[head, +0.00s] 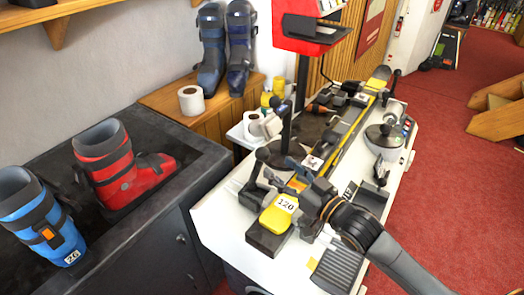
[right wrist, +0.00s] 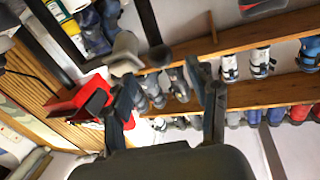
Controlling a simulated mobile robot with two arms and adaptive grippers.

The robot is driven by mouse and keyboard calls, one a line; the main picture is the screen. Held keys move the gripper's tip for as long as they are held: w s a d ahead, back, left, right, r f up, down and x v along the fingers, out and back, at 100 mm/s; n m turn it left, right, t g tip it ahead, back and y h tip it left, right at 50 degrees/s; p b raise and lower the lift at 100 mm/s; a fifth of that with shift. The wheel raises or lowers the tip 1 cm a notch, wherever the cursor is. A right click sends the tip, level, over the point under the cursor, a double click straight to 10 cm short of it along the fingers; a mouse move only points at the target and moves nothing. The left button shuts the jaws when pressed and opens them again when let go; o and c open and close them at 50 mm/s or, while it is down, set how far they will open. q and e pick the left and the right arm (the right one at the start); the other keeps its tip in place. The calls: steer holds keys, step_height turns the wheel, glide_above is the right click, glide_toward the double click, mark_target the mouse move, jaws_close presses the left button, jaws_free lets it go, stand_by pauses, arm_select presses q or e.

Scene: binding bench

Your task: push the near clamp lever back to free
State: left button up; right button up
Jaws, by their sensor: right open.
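The near clamp lever (head: 257,169) is a black arm with a round knob, standing upright at the left edge of the white bench, beside the ski. My right gripper (head: 283,176) reaches in from the lower right, over the near end of the ski, a little to the right of the lever. Its contact with the lever cannot be made out. In the right wrist view the fingers of my right gripper (right wrist: 165,88) are apart with nothing held between them; the lever cannot be picked out there. The yellow ski (head: 280,212) carries a "120" label. My left gripper is not in view.
A far lever (head: 394,80) stands by the ski's other end. Red boot (head: 110,165) and blue boot (head: 38,222) stand on the left counter.

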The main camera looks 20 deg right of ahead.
mark_target(268, 158)
steer(key=p+x, duration=0.1)
steer(key=x, duration=0.5)
steer(key=shift+w+a, duration=0.15)
steer(key=shift+w, duration=0.25)
steer(key=shift+w+a, duration=0.2)
steer(key=shift+w, duration=0.15)
steer(key=shift+c, duration=0.3)
steer(key=c, duration=1.1)
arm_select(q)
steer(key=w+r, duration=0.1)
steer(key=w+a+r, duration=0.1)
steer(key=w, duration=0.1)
arm_select(e)
jaws_close()
